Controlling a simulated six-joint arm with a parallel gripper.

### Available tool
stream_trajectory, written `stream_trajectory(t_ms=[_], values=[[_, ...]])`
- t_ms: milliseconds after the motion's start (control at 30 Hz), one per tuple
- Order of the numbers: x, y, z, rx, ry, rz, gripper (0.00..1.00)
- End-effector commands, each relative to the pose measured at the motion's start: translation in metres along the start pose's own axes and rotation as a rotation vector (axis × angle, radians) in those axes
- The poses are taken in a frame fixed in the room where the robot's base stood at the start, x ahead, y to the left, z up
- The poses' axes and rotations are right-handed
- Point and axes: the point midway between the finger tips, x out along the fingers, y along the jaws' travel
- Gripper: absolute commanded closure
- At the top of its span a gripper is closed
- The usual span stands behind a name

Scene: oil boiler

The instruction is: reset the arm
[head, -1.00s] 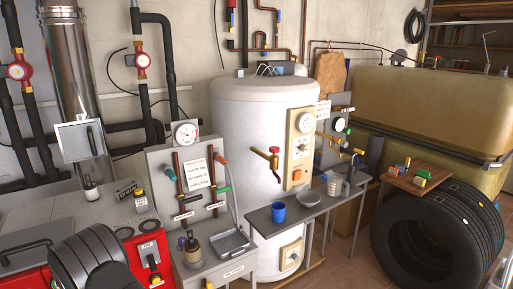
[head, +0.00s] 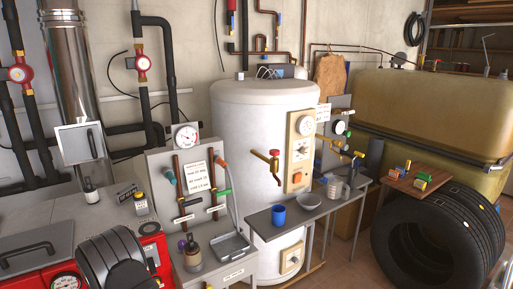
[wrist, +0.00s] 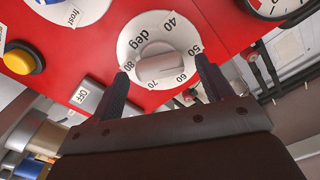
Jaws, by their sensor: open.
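My gripper (wrist: 160,85) shows in the wrist view with its two dark fingers apart, one on each side of the lower part of a white dial. The dial (wrist: 160,50) is marked "deg" with numbers from 40 to 80 and has a grey knob (wrist: 161,68) across its middle. The knob lies just beyond and between the fingertips; I cannot tell whether they touch it. In the head view my dark arm link covers part of the red boiler front (head: 40,282), and my fingers are hidden there.
Around the dial on the red panel are a yellow button (wrist: 20,60), a grey OFF switch (wrist: 88,95) and a gauge (wrist: 275,8). To the right in the head view stand a grey panel stand (head: 160,165), a white tank (head: 250,120) and a small table (head: 265,215).

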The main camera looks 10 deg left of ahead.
Motion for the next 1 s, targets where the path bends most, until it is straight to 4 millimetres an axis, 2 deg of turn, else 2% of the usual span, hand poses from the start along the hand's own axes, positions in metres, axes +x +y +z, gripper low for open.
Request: stream_trajectory(t_ms=[33, 67, 200, 1000], values=[[0.010, 0.001, -0.001, 0.001, 0.002, 0.000, 0.27], [0.012, 0.000, -0.001, 0.014, 0.001, 0.000, 0.27], [0.007, 0.000, 0.000, 0.125, -0.001, 0.000, 0.27], [-0.155, 0.000, 0.001, 0.118, -0.004, 0.000, 0.27]])
